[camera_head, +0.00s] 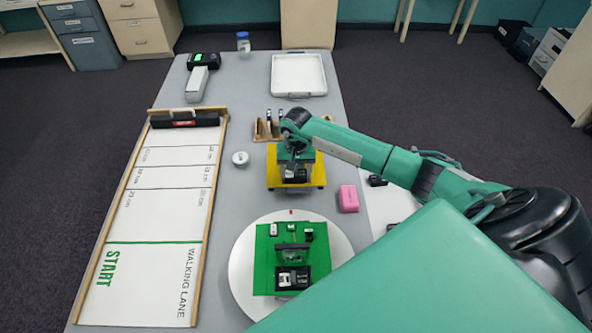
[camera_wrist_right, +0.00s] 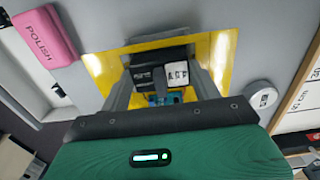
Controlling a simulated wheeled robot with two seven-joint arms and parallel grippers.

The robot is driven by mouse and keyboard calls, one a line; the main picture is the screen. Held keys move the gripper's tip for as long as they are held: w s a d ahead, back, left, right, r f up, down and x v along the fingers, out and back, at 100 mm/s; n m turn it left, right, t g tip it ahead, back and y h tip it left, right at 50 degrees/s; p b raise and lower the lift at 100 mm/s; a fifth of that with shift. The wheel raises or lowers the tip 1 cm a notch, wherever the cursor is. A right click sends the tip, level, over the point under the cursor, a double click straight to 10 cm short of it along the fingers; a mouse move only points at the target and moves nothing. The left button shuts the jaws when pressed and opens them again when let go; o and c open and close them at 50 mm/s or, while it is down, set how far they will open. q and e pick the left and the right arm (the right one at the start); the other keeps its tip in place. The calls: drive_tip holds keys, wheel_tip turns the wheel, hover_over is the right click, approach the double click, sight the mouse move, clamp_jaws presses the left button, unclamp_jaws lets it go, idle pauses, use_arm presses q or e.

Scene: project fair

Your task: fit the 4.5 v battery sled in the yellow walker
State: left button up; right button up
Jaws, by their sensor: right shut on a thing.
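The yellow walker (camera_head: 273,182) stands on the grey table, just beyond the round turntable. In the wrist view its yellow plate (camera_wrist_right: 222,50) frames a dark middle part. My right gripper (camera_head: 296,164) points down over the walker's middle. In the wrist view its fingers (camera_wrist_right: 162,76) are shut on a black block with white labelled faces, which looks like the battery sled (camera_wrist_right: 150,76). The block is at the walker's middle; whether it is seated or just above is hidden by the fingers. A blue part (camera_wrist_right: 160,99) shows beneath it. My left gripper is not in view.
A green walker (camera_head: 263,262) stands on the white turntable (camera_head: 243,283) in front. A pink polish block (camera_head: 348,198) lies right of the yellow walker, a round white tin (camera_head: 240,158) left. The walking lane (camera_head: 150,225) fills the left side. A white tray (camera_head: 299,94) lies behind.

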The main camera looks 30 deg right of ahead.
drive_tip(key=shift+s+f+b, duration=0.1)
drive_tip(key=shift+f+b, duration=0.1)
drive_tip(key=shift+b, duration=0.35)
idle(1.1)
drive_tip(key=shift+r, duration=0.35)
drive_tip(key=shift+f+b, duration=0.1)
drive_tip(key=shift+b, duration=0.45)
idle(0.6)
drive_tip(key=shift+f, duration=0.1)
drive_tip(key=shift+f+b, duration=0.1)
drive_tip(key=shift+b, duration=0.35)
drive_tip(key=shift+f, duration=0.1)
idle(0.4)
drive_tip(key=o, duration=1)
